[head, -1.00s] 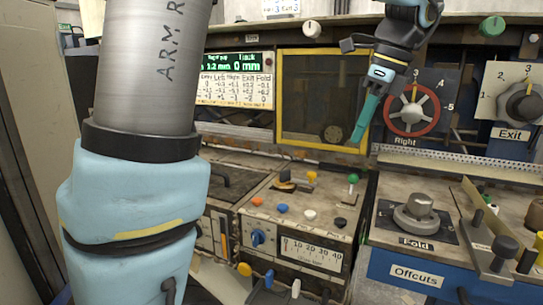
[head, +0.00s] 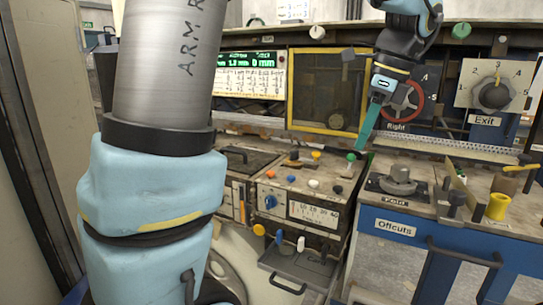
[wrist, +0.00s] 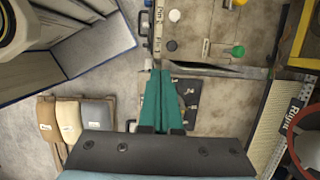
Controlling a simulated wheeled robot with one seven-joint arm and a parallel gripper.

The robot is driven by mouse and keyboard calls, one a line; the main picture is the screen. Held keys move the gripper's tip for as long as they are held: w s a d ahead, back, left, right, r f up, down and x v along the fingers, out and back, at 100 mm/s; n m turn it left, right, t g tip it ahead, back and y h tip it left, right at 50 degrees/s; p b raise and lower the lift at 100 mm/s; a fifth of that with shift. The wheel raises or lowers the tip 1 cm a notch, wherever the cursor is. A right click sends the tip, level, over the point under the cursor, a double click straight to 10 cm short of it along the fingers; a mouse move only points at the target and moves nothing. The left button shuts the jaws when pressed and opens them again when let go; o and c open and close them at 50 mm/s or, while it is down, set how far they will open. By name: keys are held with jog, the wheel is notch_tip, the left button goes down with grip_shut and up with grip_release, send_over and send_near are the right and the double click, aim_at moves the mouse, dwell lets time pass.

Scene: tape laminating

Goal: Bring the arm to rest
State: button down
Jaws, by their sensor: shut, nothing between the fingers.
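My gripper (head: 359,146) has long teal fingers and hangs in front of the machine, pointing down, just left of the red-rimmed Right handwheel (head: 402,101). Its fingers lie together and are empty. In the wrist view the teal fingers (wrist: 164,90) are side by side, with a dark plate behind them. My gripper appears above the gap between the control box and the offcuts cabinet. My arm's large grey and light-blue links fill the left of the head view and hide part of the machine.
The yellow-framed window (head: 327,91) stands behind my gripper. The control box (head: 300,190) with coloured knobs is below left. The Fold knob (head: 399,180) and blue Offcuts cabinet (head: 440,246) are at the right. The Exit dial (head: 493,95) is at the upper right. A green knob (wrist: 238,51) shows in the wrist view.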

jog(key=s+a+f+n+h, duration=0.1)
jog(key=a+f+n, duration=0.8)
jog(key=a+n, duration=0.2)
jog(key=s+a+f+n+h, duration=0.1)
jog(key=a+f+n, duration=0.9)
jog(key=a, duration=0.3)
jog(key=shift+a+n+h, duration=0.3)
jog(key=shift+a+n, duration=0.1)
jog(key=shift+n, duration=0.4)
jog(key=shift+s, duration=0.1)
